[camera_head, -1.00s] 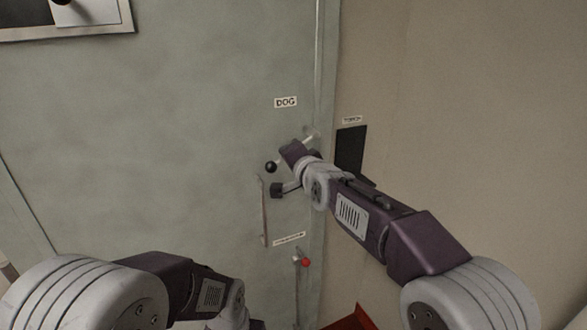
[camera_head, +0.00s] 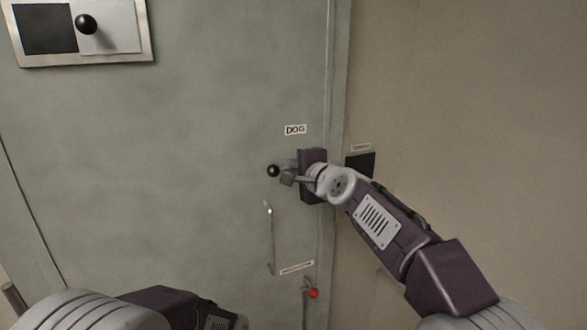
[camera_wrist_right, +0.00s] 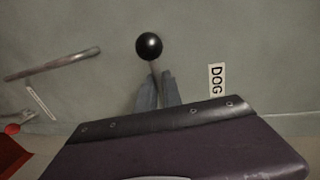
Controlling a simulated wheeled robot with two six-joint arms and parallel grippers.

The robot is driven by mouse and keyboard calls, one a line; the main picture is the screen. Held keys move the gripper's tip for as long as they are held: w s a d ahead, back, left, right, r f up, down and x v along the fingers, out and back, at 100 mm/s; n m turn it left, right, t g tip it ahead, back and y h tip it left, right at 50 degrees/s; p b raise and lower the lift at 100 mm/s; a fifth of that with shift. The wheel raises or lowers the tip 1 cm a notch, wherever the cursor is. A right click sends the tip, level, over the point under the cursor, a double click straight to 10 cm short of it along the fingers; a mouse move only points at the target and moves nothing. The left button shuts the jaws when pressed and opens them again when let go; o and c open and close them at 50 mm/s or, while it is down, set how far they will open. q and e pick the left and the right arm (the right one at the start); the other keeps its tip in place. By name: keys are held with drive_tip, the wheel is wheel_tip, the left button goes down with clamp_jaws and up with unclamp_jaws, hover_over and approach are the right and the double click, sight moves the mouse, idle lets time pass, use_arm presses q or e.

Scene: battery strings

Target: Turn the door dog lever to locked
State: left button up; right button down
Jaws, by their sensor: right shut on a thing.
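The door dog lever shows as a black ball knob (camera_head: 273,171) on a thin arm, just below the DOG label (camera_head: 295,129) on the grey-green door. In the head view the knob points left. My right gripper (camera_head: 289,176) is at the lever, to the right of the knob. In the right wrist view the fingers (camera_wrist_right: 157,92) are shut on the lever's shaft, with the black knob (camera_wrist_right: 149,46) sticking out beyond the fingertips. The lever's pivot is hidden behind my gripper. My left arm is at the bottom left of the head view; its gripper is not visible.
A vertical pull handle (camera_head: 271,240) is on the door below the lever. A small red-knobbed lever (camera_head: 313,293) is lower right. A dark panel (camera_head: 361,165) is on the wall right of the door. A framed slider panel (camera_head: 84,30) is at upper left.

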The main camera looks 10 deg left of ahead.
drive_tip(key=shift+r, duration=0.15)
drive_tip(key=c, duration=1.5)
unclamp_jaws()
drive_tip(key=shift+s, duration=0.1)
drive_tip(key=b+v, duration=0.2)
drive_tip(key=v, duration=0.7)
drive_tip(key=shift+b, duration=0.35)
